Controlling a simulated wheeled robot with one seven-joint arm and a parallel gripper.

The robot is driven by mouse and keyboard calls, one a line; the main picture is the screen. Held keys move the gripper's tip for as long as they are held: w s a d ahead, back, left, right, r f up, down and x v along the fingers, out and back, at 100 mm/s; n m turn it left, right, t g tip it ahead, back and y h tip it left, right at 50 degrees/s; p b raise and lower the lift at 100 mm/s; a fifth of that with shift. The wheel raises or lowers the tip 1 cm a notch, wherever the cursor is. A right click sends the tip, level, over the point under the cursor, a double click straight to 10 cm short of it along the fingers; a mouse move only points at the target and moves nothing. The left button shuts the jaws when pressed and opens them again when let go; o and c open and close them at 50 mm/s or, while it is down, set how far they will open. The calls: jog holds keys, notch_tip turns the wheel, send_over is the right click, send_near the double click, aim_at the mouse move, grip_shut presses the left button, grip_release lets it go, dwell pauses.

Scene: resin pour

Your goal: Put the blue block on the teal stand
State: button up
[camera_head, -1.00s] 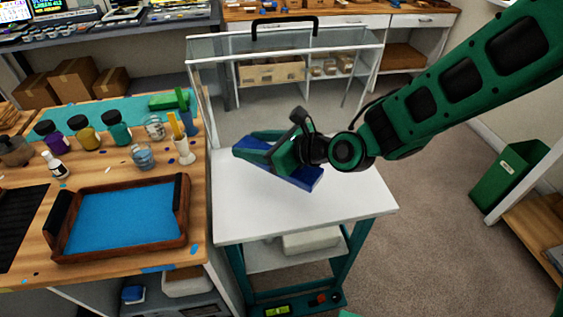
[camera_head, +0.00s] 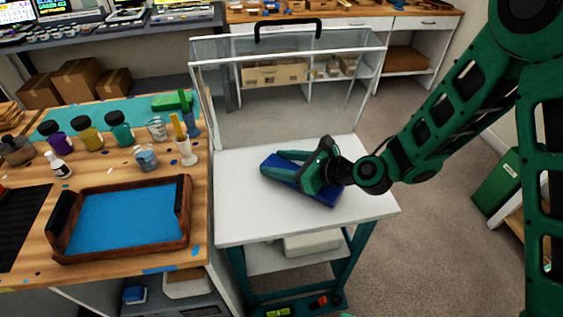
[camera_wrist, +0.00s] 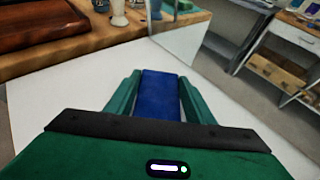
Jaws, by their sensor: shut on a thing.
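The blue block (camera_head: 322,197) is a flat, long slab over the white top of the teal-legged stand (camera_head: 245,215). My gripper (camera_head: 275,165) is shut on the blue block, a green finger along each side. In the wrist view, the block (camera_wrist: 160,95) lies between the two fingers, with the white top behind and around it. The block is at or just above the top; I cannot tell whether it touches. My gripper hides part of it.
A clear-walled enclosure (camera_head: 290,42) with a black handle stands behind the stand. The wooden bench (camera_head: 120,170) on the left carries a wooden tray (camera_head: 185,228) with a blue surface, several bottles and cups. The front of the white top is clear.

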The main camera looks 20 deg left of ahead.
jog(key=o, duration=1.4)
jog(key=shift+f, duration=0.1)
jog(key=shift+c, duration=0.2)
jog(key=v, duration=1.2)
